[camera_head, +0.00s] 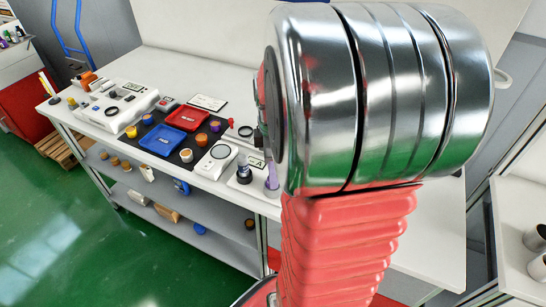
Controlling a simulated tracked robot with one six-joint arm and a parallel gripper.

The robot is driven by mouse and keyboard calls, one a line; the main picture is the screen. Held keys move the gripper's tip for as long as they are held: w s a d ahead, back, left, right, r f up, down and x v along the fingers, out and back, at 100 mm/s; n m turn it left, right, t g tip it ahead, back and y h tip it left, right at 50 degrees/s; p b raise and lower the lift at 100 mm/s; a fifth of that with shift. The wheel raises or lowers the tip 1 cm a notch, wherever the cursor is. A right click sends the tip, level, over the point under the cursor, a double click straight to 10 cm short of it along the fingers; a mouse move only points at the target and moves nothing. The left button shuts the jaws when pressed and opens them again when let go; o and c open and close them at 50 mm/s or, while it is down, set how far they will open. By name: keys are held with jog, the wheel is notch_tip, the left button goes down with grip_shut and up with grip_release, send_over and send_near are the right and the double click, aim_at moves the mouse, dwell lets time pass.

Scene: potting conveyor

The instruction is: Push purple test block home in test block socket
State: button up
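A slim light-purple piece (272,174), which looks like the purple test block, stands upright at the front edge of the white workbench (330,212), just left of my arm. Its lower end meets a grey round part (271,191), perhaps the socket. I cannot tell how deep it sits. A dark round piece (244,173) on a white base is close to its left. My own red and metal arm fills the middle and right of the view and hides the bench behind it. My gripper does not show.
A red tray (188,117) and a blue tray (160,139) lie on a black mat, with several small round pieces around them. A white device (118,110) stands further left. A lower shelf (207,222) holds loose items. Green floor is clear at front left.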

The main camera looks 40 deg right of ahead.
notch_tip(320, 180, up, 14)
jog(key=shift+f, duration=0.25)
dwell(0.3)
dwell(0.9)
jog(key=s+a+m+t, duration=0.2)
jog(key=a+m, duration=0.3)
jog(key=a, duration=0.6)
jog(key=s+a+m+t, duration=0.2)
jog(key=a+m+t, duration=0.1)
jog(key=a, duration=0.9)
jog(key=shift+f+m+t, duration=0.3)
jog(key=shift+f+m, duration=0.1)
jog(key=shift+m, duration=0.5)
